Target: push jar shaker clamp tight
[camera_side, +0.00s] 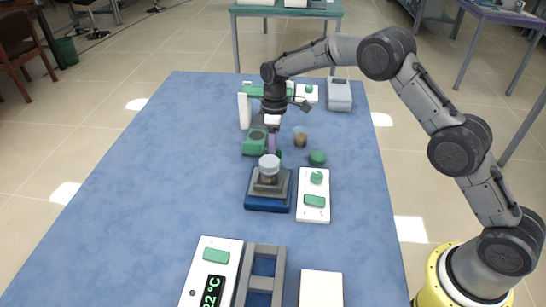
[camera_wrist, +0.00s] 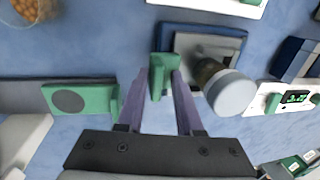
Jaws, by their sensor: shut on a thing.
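The jar shaker has a dark blue base (camera_side: 268,205) with a grey plate, and it also shows in the wrist view (camera_wrist: 240,35). A jar (camera_side: 269,170) with a pale lid stands upright on the plate; its lid (camera_wrist: 230,92) is large in the wrist view. A green clamp piece (camera_wrist: 160,75) is at the plate's edge beside the jar. My gripper (camera_side: 272,146) has purple fingers, shut on the green clamp piece in the wrist view (camera_wrist: 162,88). The fingers partly hide the clamp, and I cannot tell whether it touches the jar.
A green block (camera_side: 256,142) is left of my gripper. A brown-filled jar (camera_side: 300,139) and a green round piece (camera_side: 317,157) are on the right. A white control panel (camera_side: 314,188) lies beside the shaker. A display unit (camera_side: 212,275) and grey rack (camera_side: 262,278) are in front. The table's left is clear.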

